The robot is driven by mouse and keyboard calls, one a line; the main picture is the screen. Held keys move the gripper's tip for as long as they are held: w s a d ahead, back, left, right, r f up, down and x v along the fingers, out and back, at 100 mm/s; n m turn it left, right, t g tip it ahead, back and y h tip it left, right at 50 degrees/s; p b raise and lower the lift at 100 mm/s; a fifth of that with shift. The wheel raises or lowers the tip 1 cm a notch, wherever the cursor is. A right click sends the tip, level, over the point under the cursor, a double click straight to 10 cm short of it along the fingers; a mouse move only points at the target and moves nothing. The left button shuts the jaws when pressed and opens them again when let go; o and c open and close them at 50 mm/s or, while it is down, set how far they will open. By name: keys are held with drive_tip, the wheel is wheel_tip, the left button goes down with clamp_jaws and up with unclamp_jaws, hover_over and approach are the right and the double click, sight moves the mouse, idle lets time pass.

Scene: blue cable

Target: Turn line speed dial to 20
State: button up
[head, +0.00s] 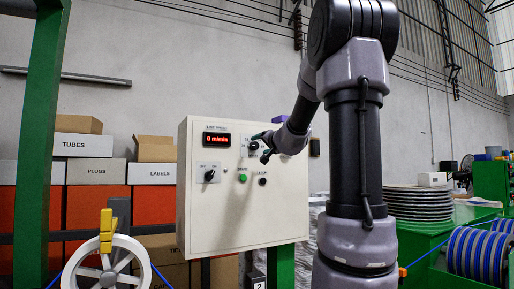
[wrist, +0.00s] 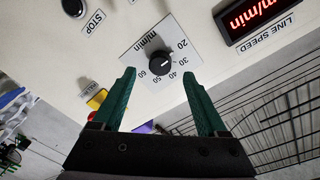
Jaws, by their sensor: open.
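The line speed dial (wrist: 161,62) is a round black knob on a white plate marked 20 to 60 m/min. A pale mark on it seems to point near 30, but it is too small to be sure. My gripper (wrist: 158,74) is open, one green finger on each side of and just short of the dial, with no clear contact. In the head view my gripper (head: 260,146) is at the panel's upper right and partly covers the dial. The red LINE SPEED display (head: 216,140) appears to read 0 m/min.
The cream control panel (head: 200,230) also carries a black rotary switch (head: 210,175), a green button (head: 242,178) and a black STOP button (head: 263,181). A yellow and red control (wrist: 97,99) is near the left finger in the wrist view. A white reel (head: 107,265) stands at front left.

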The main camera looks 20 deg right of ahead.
drive_tip(key=s, duration=0.5)
drive_tip(key=shift+s+a, duration=0.1)
drive_tip(key=shift+s, duration=0.15)
drive_tip(key=s+a+f+n+g+y, duration=0.25)
drive_tip(key=s+a+y, duration=0.2)
drive_tip(key=a, duration=0.45)
drive_tip(key=s+a+f+n+g+y, duration=0.2)
drive_tip(key=s+a+f+n+y, duration=0.1)
drive_tip(key=s+a, duration=0.4)
drive_tip(key=s+a+f+g+h, duration=0.1)
drive_tip(key=s+f+g+h, duration=0.4)
drive_tip(key=s+f, duration=0.9)
drive_tip(key=shift+s+a+g, duration=0.3)
drive_tip(key=shift+s+g, duration=0.05)
drive_tip(key=shift+g, duration=0.3)
drive_tip(key=shift+m, duration=0.25)
